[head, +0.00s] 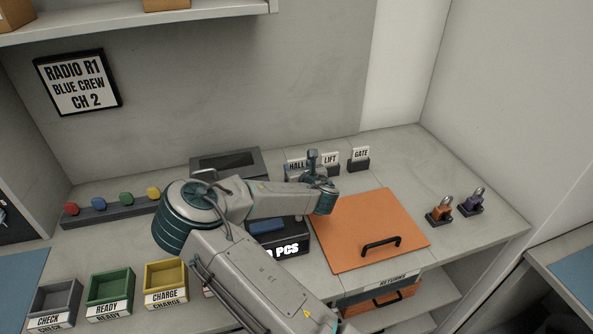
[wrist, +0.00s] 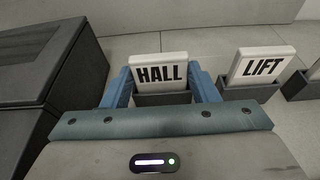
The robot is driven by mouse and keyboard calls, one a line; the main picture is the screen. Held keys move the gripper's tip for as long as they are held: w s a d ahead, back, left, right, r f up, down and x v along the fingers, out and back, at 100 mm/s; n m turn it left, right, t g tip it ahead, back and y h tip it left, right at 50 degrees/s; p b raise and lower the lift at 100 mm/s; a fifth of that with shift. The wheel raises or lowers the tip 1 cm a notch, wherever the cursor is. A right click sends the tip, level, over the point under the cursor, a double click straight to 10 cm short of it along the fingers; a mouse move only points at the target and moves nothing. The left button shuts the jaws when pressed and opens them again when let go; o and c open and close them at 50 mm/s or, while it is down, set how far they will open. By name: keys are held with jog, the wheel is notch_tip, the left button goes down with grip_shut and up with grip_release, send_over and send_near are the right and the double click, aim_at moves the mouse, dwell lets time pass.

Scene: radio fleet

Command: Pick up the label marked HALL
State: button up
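The HALL label (wrist: 160,72) is a white plate with black letters. It stands in a dark holder (wrist: 162,98) on the counter. In the head view the HALL label (head: 295,164) is partly hidden by my arm. My gripper (wrist: 159,80) is at the label, with one blue finger on each side of it. The fingers are close to the label's side edges; I cannot tell whether they touch. In the head view my gripper (head: 313,165) is at the back of the counter.
The LIFT label (wrist: 262,66) stands in its own holder just to the right, with the GATE label (head: 361,153) beyond. A dark box (wrist: 50,70) is close on the left. An orange panel (head: 365,225) with a handle lies in front, and padlocks (head: 441,212) stand at right.

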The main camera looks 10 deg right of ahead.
jog(key=shift+r, duration=0.15)
jog(key=shift+c, duration=0.3)
jog(key=shift+r, duration=0.6)
jog(key=s+d+r+b, duration=0.3)
jog(key=s+d+r, duration=0.3)
jog(key=d+r, duration=0.3)
jog(key=shift+d+r, duration=0.3)
jog(key=shift+d, duration=0.2)
